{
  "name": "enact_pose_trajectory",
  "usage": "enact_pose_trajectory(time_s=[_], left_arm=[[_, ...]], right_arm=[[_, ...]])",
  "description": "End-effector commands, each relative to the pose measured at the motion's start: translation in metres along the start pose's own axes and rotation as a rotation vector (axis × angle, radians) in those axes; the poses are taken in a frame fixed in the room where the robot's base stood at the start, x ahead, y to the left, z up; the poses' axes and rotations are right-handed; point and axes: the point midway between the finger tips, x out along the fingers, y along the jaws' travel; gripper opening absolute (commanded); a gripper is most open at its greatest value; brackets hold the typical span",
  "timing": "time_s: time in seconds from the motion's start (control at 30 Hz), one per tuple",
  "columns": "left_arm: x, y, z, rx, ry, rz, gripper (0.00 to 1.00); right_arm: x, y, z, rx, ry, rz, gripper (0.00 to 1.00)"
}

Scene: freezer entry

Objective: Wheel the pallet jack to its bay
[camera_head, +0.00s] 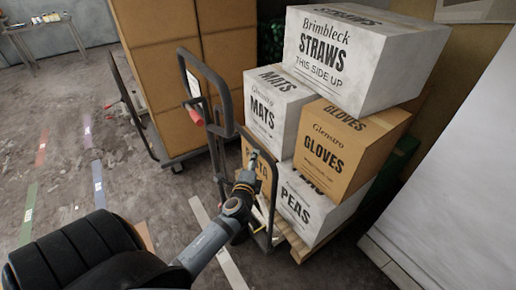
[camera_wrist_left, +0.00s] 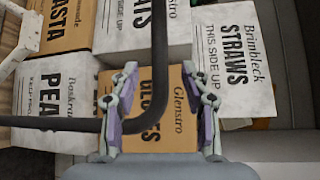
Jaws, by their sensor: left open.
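A dark tubular frame with a looped handle (camera_head: 222,92), a white label and a red grip stands at the near side of a loaded wooden pallet (camera_head: 300,249); it appears to be the pallet jack, its lower part mostly hidden. My left gripper (camera_head: 252,162) is close to the frame. In the left wrist view my left gripper (camera_wrist_left: 160,112) is open, with a dark bent bar (camera_wrist_left: 159,55) passing between its fingers. I cannot tell whether they touch it. The marked bay cannot be made out for certain. My right gripper is out of view.
White and brown boxes, including a straws box (camera_head: 365,60) and a gloves box (camera_head: 345,150), are stacked on the pallet. Another cart (camera_head: 130,115) with tall brown boxes stands behind left. A pale wall or panel (camera_head: 455,190) is at right. Open floor with coloured strips lies left.

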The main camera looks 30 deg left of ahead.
Motion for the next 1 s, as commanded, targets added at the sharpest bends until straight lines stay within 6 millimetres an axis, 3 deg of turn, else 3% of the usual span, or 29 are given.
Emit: enact_pose_trajectory(time_s=[0.2, 0.4, 0.77, 1.0], left_arm=[[0.049, -0.002, 0.0, -0.001, -0.001, -0.001, 0.47], [0.077, -0.001, 0.0, -0.003, 0.0, 0.0, 0.47], [0.084, 0.0, 0.0, -0.003, 0.0, 0.001, 0.47], [0.084, 0.0, 0.0, -0.003, 0.0, 0.002, 0.14]], right_arm=[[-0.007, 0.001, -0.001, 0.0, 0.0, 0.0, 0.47], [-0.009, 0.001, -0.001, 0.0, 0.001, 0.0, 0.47], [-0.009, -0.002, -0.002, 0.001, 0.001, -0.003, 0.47], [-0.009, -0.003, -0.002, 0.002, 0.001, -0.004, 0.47]])
